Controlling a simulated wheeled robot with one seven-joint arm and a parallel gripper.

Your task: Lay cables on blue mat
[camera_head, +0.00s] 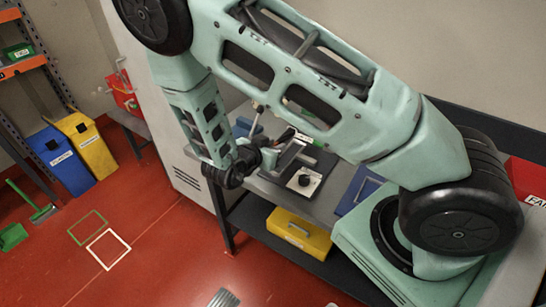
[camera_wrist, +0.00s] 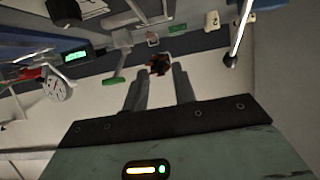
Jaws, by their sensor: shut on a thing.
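My gripper (camera_wrist: 159,78) shows in the wrist view with its two dark fingers close to a small dark reddish-brown thing (camera_wrist: 158,63) at their tips. I cannot tell for sure whether that thing is a cable. A flat blue thing (camera_head: 358,190), possibly the blue mat, lies on the bench to the right, partly covered by my arm. Another blue thing (camera_head: 246,126) is at the back left of the bench. No cable can be clearly made out.
A white plate with a black knob (camera_head: 304,180) stands on the grey bench near my gripper. A yellow case (camera_head: 298,232) is on the lower shelf. Blue (camera_head: 62,160) and yellow (camera_head: 86,145) bins stand at the left. The red floor between is largely clear.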

